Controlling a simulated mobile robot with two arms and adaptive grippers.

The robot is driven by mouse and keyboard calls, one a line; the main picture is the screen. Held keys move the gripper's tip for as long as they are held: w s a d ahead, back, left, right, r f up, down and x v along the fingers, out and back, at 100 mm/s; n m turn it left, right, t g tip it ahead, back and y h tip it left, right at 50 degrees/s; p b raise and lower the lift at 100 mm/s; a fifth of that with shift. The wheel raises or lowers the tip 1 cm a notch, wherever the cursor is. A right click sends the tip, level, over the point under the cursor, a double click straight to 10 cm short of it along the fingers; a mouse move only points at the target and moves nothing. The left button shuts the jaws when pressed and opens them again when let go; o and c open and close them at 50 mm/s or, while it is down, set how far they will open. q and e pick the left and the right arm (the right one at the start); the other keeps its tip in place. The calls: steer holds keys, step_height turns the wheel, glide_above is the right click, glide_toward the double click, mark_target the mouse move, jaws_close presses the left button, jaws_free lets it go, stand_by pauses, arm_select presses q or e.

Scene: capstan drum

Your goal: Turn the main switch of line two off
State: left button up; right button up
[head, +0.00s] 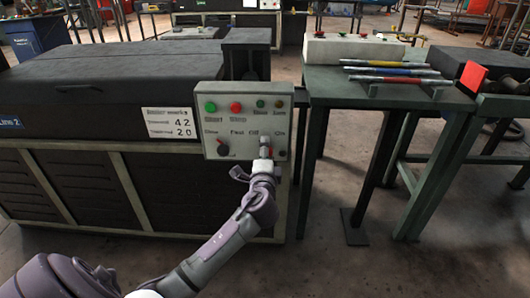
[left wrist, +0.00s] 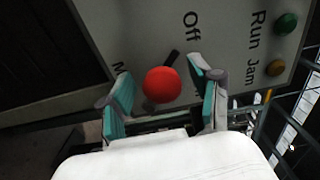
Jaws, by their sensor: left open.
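The main switch shows in the left wrist view as a round red knob (left wrist: 162,85) with a dark lever piece behind it, on a grey panel marked "Off". My left gripper (left wrist: 161,80) is open, with one teal-padded finger on each side of the knob. I cannot tell whether either finger touches it. In the head view my left gripper (head: 264,153) is at the lower right of the grey control box (head: 244,105) and hides most of the switch. A "Line 2" sign (head: 9,123) is on the dark machine. My right gripper is not in view.
The box also has a green button (head: 211,107), a red button (head: 236,108) and a dark knob (head: 222,149). Green "Run" (left wrist: 286,23) and amber "Jam" (left wrist: 275,68) lamps show close by. A green bench (head: 345,88) with several coloured bars stands to the right.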

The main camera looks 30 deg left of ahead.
arm_select(q)
steer(key=v, duration=1.2)
